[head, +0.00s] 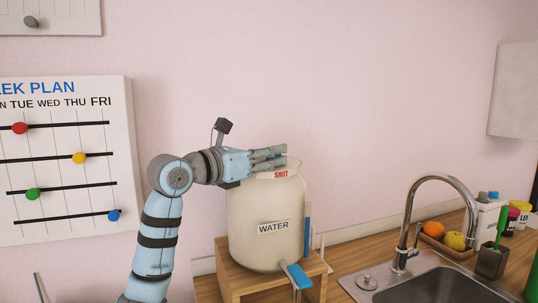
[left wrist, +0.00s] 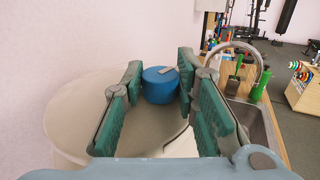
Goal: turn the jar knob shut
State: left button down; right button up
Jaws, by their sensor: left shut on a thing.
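A large cream jar (head: 262,203) with a WATER label (head: 273,227) stands on a wooden stand (head: 250,284). A red SHUT mark (head: 281,174) is near its top edge. My left gripper (head: 283,156) reaches over the top of the jar from the left. In the left wrist view the round blue knob (left wrist: 158,88) sits on the jar top (left wrist: 90,105), with a small grey pointer on its top. The knob is hidden by the fingers in the head view. My right gripper is not in view.
A blue tap (head: 298,275) sticks out at the jar's front foot. To the right are a sink (head: 440,290) with a curved faucet (head: 407,215), a fruit tray (head: 445,247) and a brush holder (head: 492,260). A week-plan board (head: 70,172) hangs at left. The wall space above the jar is clear.

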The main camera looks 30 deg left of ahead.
pick_arm(q)
jog(key=shift+a+r+m+g+h+p, duration=0.15)
jog(key=shift+m+g+h+p, duration=0.15)
jog(key=shift+m+h+p, duration=0.45)
jog(key=m+g+h+p, duration=0.1)
jog(key=h+p, duration=0.1)
jog(key=p, duration=0.1)
jog(key=m+g+h+p, duration=0.2)
jog(key=p, duration=0.1)
jog(key=m+g+h+p, duration=0.2)
jog(key=h+p, duration=0.1)
jog(key=p, duration=0.1)
jog(key=shift+w+a+r, duration=0.2)
jog(key=shift+r, duration=0.1)
jog(key=shift+f+m+g+h+p, duration=0.15)
jog(key=shift+m+g+h+p, duration=0.25)
jog(key=shift+g+p, duration=0.3)
jog(key=shift+f, duration=0.15)
jog(key=c, duration=1.2)
grip_release()
jog(key=shift+a+f, duration=0.1)
jog(key=shift+c, duration=0.2)
notch_tip(320, 180, up, 10)
jog(key=shift+r, duration=0.1)
